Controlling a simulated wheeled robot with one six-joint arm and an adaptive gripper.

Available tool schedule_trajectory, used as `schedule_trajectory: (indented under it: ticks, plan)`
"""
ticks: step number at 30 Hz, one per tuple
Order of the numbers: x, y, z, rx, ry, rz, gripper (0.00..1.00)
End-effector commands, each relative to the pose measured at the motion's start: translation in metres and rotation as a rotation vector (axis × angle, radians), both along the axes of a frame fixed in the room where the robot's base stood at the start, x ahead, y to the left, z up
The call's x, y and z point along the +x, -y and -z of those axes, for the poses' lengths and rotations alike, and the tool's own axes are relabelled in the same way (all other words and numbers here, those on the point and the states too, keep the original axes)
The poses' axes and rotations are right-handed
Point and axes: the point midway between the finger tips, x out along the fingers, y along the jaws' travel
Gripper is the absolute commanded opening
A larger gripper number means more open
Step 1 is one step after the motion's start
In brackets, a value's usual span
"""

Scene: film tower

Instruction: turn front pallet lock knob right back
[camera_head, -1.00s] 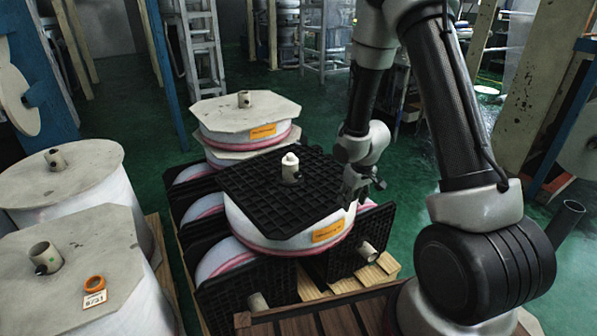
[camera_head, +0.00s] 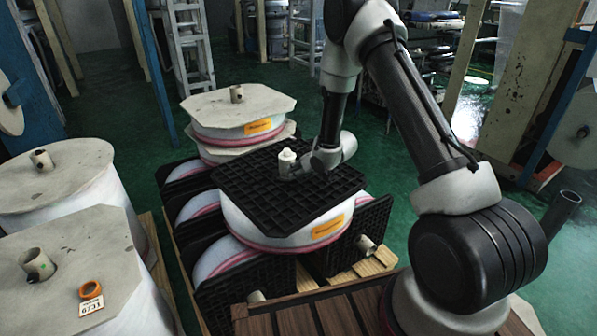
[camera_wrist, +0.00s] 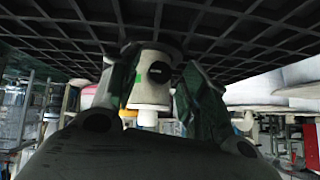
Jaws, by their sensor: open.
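The black gridded front pallet (camera_head: 240,190) lies flat on top of a pink-edged film roll. A short pale knob (camera_head: 287,156) with a white top stands upright near its middle. The wrist view is upside down, with the grid above and the knob (camera_wrist: 151,92) pointing downward; a dark round hole and a green mark show on its side. My gripper (camera_head: 294,168) is low over the pallet at the knob's right side. In the wrist view its two open fingers (camera_wrist: 155,88) stand either side of the knob. Whether they touch it cannot be told.
Film rolls with pale octagonal boards (camera_head: 75,260) stand at the left, one bearing an orange ring (camera_head: 91,288) and a number tag (camera_head: 91,305). Another board-topped roll (camera_head: 215,112) stands behind the pallet. Wooden pallet slats (camera_head: 365,272) lie below at right.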

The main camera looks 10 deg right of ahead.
Motion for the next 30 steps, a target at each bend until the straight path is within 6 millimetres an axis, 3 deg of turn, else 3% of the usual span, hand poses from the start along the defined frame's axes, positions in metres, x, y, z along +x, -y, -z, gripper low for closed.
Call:
schedule_trajectory:
  ticks: [10,17,30]
  plan:
    - [0.0033,-0.0020,0.0040,0.000,-0.001,0.000,0.43]
    - [0.0032,-0.0019,0.0039,0.000,-0.001,0.000,0.01]
    - [0.0025,-0.0046,0.0035,-0.069,0.021,-0.002,0.00]
